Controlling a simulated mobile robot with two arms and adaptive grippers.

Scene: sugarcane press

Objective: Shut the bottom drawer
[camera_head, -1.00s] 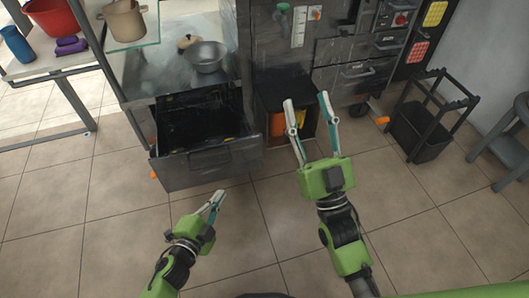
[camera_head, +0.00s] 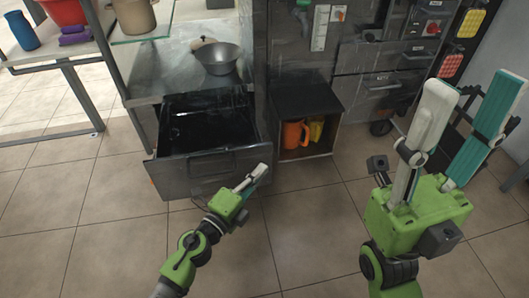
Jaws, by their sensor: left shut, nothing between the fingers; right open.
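The bottom drawer (camera_head: 190,176) is pulled out of the metal cabinet under the worktop. Its dark inside looks empty and its front faces me. My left gripper (camera_head: 262,170) is shut and empty, near the right end of the drawer front; I cannot tell whether it touches it. My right gripper (camera_head: 478,98) is open and empty, raised close to the camera at the right, well away from the drawer.
A metal bowl (camera_head: 218,62) stands on the worktop above the drawer. Right of the drawer is an open cubby (camera_head: 309,94) with an orange jug (camera_head: 295,134) and a yellow item. A side table (camera_head: 50,58) stands at left. The tiled floor in front is clear.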

